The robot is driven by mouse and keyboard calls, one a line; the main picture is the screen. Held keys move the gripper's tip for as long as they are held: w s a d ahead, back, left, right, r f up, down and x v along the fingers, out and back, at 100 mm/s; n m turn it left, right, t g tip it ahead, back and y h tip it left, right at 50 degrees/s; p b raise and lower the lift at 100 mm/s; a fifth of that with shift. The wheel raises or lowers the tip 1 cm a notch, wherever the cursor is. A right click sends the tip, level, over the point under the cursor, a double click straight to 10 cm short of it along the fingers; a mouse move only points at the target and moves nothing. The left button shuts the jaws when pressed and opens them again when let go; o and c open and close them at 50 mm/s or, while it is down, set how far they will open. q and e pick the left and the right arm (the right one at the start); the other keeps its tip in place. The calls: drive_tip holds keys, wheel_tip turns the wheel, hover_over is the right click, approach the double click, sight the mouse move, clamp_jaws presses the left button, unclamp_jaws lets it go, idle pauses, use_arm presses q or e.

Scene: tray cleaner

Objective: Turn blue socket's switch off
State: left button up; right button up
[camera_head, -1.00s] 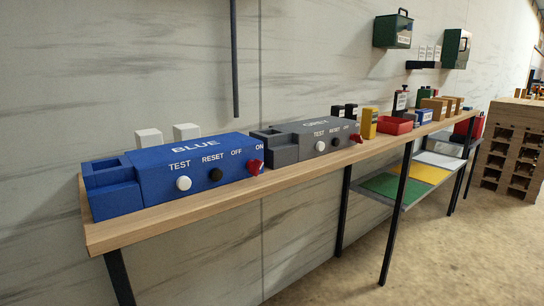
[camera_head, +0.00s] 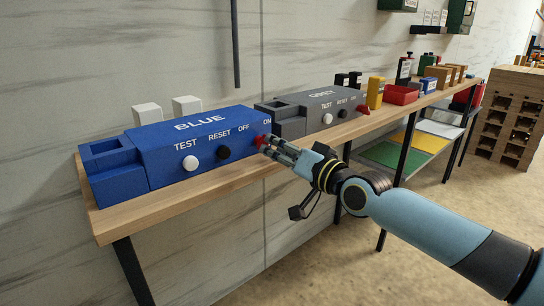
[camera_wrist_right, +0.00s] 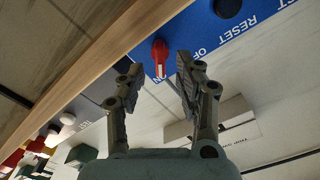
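The blue socket box (camera_head: 190,150) sits at the near left end of the wooden shelf. Its front has a white TEST button (camera_head: 192,162), a black RESET button (camera_head: 224,153) and a red switch (camera_head: 261,141) by the OFF and ON labels. In the right wrist view the red switch (camera_wrist_right: 159,52) points toward the partly hidden ON label. My right gripper (camera_head: 270,146) is at the switch. In the right wrist view its two fingers (camera_wrist_right: 160,80) are apart, with the switch just beyond and between their tips; contact cannot be told. My left gripper is not in view.
A grey socket box (camera_head: 300,116) with its own red switch stands just right of the blue one. Farther along are a yellow box (camera_head: 375,93), a red bin (camera_head: 401,95) and several small items. The marbled wall is close behind the shelf (camera_head: 200,197).

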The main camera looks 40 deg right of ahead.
sight(263, 143)
drive_tip(key=shift+w+b, duration=0.3)
drive_tip(key=shift+w, duration=0.85)
drive_tip(key=shift+c, duration=0.2)
clamp_jaws()
